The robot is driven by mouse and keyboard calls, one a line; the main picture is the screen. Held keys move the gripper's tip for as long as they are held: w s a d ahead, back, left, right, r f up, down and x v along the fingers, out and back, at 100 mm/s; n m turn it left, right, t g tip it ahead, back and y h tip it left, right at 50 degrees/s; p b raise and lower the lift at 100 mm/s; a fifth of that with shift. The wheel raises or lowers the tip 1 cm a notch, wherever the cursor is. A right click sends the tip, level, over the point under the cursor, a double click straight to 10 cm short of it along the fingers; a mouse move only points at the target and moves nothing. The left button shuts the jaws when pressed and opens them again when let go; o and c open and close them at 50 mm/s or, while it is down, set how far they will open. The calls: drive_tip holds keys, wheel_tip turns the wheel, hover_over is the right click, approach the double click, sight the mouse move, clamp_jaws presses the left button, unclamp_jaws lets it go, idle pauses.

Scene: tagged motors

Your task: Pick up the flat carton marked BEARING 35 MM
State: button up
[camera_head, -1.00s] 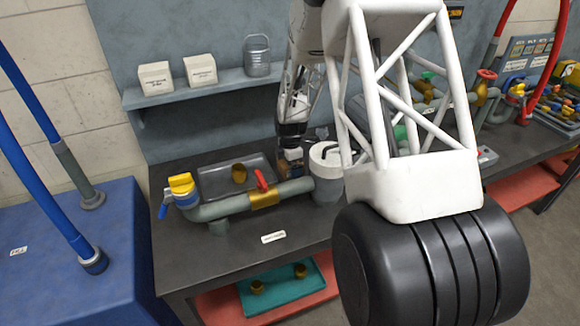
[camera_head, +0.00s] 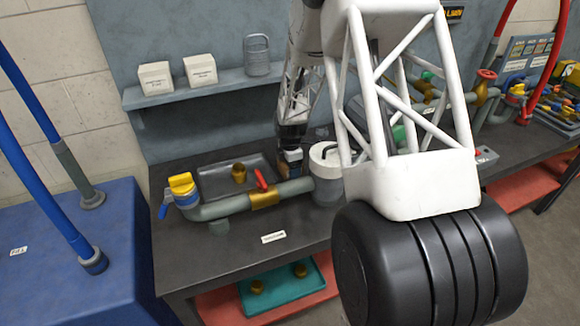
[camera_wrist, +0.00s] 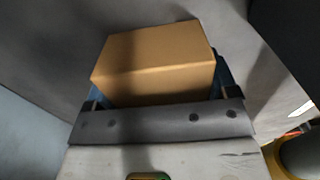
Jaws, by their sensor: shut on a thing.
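A plain brown carton (camera_wrist: 155,62) fills the space between the jaws of my gripper (camera_wrist: 160,88) in the wrist view. Bluish fingers show at its left and right sides, and the jaws are shut on it. No marking shows on the visible faces, so I cannot read BEARING 35 MM. In the head view my gripper (camera_head: 291,154) is low over the back of the dark bench, just left of the grey canister. Only a small brown part of the carton shows there; the arm hides most of it. I cannot tell whether it touches the bench.
A grey canister with a white lid (camera_head: 326,172) stands close right of the gripper. A pipe with a red-handled valve (camera_head: 264,196) lies in front. A dark tray (camera_head: 212,188) holding a brass fitting (camera_head: 239,173) is to the left. A shelf (camera_head: 210,88) hangs above.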

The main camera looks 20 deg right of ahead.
drive_tip(key=shift+r, duration=0.15)
drive_tip(key=shift+r, duration=4.9)
